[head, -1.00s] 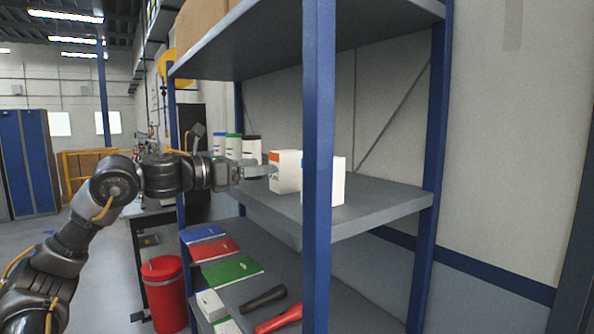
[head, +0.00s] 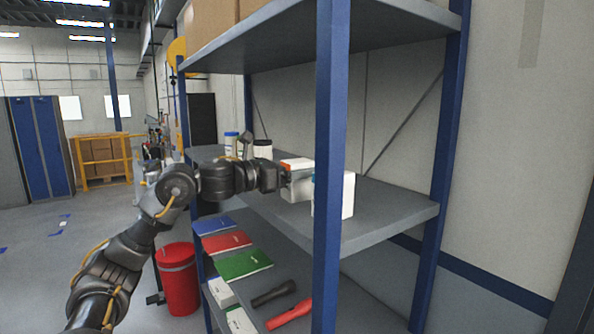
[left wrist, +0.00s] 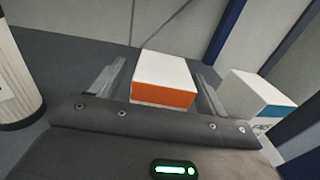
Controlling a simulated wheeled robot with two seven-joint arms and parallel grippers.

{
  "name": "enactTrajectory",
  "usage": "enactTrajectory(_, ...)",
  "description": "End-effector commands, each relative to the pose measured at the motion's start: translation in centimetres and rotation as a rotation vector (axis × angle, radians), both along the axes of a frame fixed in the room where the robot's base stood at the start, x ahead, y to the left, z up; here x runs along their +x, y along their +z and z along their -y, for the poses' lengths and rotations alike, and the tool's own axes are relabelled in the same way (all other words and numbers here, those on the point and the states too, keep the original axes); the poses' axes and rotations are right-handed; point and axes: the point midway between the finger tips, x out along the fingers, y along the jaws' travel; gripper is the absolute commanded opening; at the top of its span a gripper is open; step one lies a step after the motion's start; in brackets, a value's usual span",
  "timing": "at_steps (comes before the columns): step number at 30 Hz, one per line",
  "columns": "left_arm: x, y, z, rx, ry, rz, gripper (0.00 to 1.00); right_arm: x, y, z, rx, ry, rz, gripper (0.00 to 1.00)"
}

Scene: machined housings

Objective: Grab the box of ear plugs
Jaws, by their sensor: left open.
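A white box with an orange band (head: 300,188) stands on the middle shelf; I take it for the ear plugs, though its label is too small to read. In the left wrist view this box (left wrist: 163,84) sits between the two fingers of my left gripper (left wrist: 158,68). The fingers are open, with a gap on each side of the box. In the head view my left gripper (head: 285,180) reaches the box's left side and partly covers it. My right gripper is out of view.
A white box with a blue band (left wrist: 258,98) stands close right of the right finger, partly behind the blue shelf post (head: 331,150). A white container (left wrist: 12,80) is at the left. Notebooks (head: 226,242) and flashlights (head: 289,314) lie on the lower shelf.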

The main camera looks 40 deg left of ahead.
Motion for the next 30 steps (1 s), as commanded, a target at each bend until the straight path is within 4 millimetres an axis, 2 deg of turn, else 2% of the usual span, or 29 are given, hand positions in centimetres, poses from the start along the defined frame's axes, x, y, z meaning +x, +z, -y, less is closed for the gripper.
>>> enactTrajectory(1,0.7,0.6,0.3,-0.005,-0.002,-0.002,0.75,-0.3,1.2,-0.1,0.001,0.0,-0.003,0.0)
enactTrajectory(3,1.5,0.4,0.6,-0.003,-0.002,-0.002,0.75,-0.5,1.6,-0.1,0.002,-0.001,-0.007,0.0)
enactTrajectory(13,2.2,0.0,0.8,0.0,0.001,-0.001,0.75,-0.5,1.6,-0.2,0.002,-0.001,-0.008,0.0)
enactTrajectory(24,2.2,0.0,0.8,0.0,0.0,-0.001,0.28,-0.3,1.6,-0.2,0.002,-0.001,-0.005,0.0)
enactTrajectory(30,2.2,0.0,0.8,0.0,0.0,0.0,0.26,-0.3,1.6,-0.2,0.002,-0.001,-0.005,0.0)
